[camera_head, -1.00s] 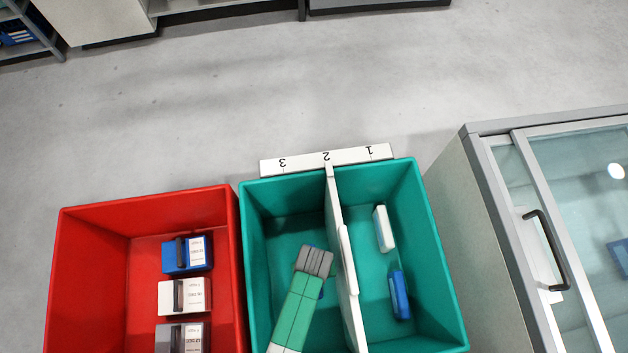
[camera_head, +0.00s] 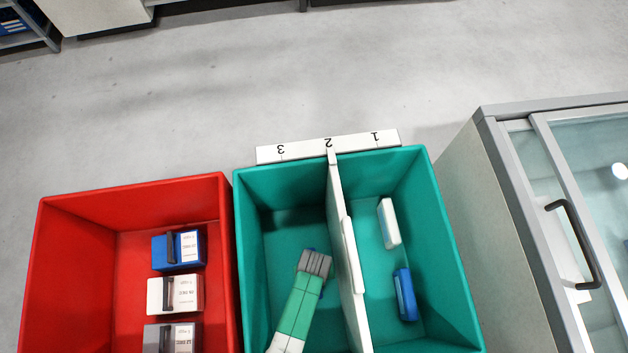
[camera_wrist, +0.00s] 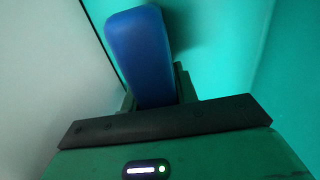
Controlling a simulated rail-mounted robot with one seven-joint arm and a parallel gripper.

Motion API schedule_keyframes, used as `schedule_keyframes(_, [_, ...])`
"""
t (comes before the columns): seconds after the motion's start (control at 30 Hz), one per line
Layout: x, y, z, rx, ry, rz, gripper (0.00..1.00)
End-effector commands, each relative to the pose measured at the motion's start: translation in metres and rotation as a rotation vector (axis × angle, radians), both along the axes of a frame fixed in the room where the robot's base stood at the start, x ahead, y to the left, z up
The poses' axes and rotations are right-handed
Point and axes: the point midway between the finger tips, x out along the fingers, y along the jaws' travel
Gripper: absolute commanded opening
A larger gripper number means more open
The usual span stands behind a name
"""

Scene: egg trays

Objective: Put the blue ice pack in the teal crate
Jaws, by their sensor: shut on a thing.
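The teal crate (camera_head: 246,215) stands in the middle of the head view, split by a white divider (camera_head: 341,220) into a left and a right compartment. My gripper (camera_wrist: 155,92) is shut on a blue ice pack (camera_wrist: 138,50) in the wrist view. In the head view, my gripper (camera_head: 314,258) is over the left compartment, beside the divider. Only a small blue edge of the held pack (camera_head: 312,249) shows there; my gripper hides the rest. Whether the pack touches the crate floor, I cannot tell. A white block (camera_head: 389,224) and another blue pack (camera_head: 405,295) are in the right compartment.
A red crate (camera_head: 45,260) on the left holds blue, white and grey boxes. A white strip marked 3, 2, 1 (camera_head: 300,148) lies along the teal crate's far rim. A glass-topped cabinet (camera_head: 490,130) stands close on the right. The floor behind is clear.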

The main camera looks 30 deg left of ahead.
Motion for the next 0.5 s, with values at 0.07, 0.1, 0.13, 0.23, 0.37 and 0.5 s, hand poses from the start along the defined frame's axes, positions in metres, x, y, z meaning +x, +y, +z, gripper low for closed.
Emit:
schedule_keyframes(0.07, [0.0002, 0.0000, 0.0013, 0.000, 0.000, 0.000, 0.00])
schedule_keyframes(0.1, [0.0002, 0.0000, 0.0005, 0.000, 0.000, 0.000, 0.00])
schedule_keyframes(0.13, [0.0001, 0.0000, -0.0007, 0.000, 0.000, 0.000, 0.00])
schedule_keyframes(0.23, [-0.0002, 0.0000, -0.0018, 0.000, 0.000, 0.000, 0.37])
schedule_keyframes(0.37, [-0.0003, -0.0001, -0.0016, -0.001, 0.001, 0.000, 0.51])
schedule_keyframes(0.5, [-0.0004, 0.0000, -0.0016, -0.001, 0.001, 0.000, 0.51])
